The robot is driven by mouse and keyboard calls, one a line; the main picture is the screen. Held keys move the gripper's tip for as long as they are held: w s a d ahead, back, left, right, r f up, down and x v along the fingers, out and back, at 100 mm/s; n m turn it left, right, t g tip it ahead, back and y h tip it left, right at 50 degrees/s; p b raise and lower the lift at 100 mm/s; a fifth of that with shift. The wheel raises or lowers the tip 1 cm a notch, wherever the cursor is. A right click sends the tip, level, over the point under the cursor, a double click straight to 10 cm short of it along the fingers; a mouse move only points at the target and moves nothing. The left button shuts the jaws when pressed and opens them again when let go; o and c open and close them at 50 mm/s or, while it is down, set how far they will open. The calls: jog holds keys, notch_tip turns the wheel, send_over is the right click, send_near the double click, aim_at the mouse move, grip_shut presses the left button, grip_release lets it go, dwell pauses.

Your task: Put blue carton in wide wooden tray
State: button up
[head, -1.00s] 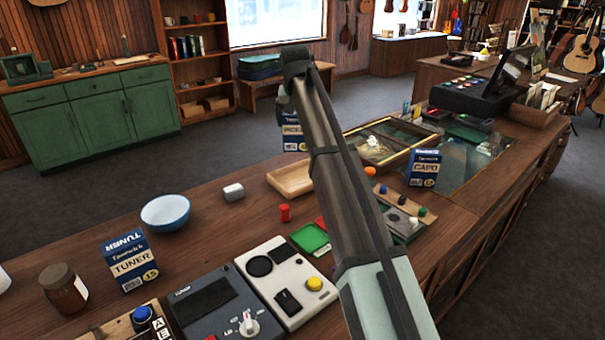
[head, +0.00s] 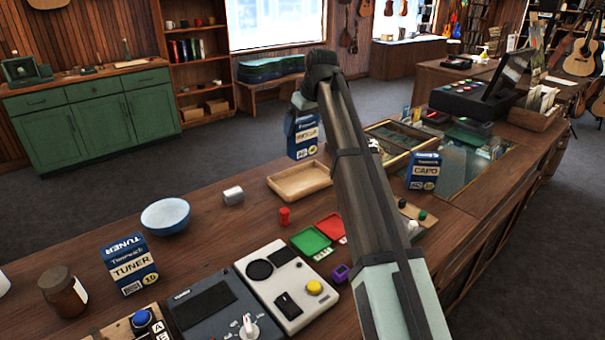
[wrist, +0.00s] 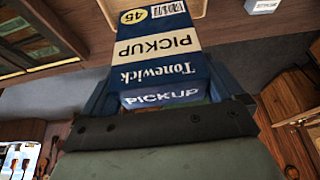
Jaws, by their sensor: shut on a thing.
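My gripper (wrist: 160,110) is shut on a blue and white carton marked PICKUP (wrist: 160,62). In the head view this carton (head: 302,135) hangs upright or nearly so at the end of my arm, just beyond the light wooden tray and apart from it. The wooden tray (head: 284,197) lies on the counter and looks empty; my arm passes by its right end. The tray's edge (wrist: 112,14) also shows at the top of the wrist view, past the carton. My fingertips are mostly hidden in the head view.
A TUNER carton (head: 129,264) stands at the left of the counter and a CAPO carton (head: 423,171) at the right. A glass-topped case (head: 480,155) is at right.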

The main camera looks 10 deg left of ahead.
aim_at(302, 153)
jog(key=shift+f, duration=5)
jog(key=o, duration=0.8)
jog(key=shift+f, duration=0.15)
jog(key=shift+c, duration=0.2)
jog(key=v, duration=1.2)
jog(key=shift+w, duration=0.1)
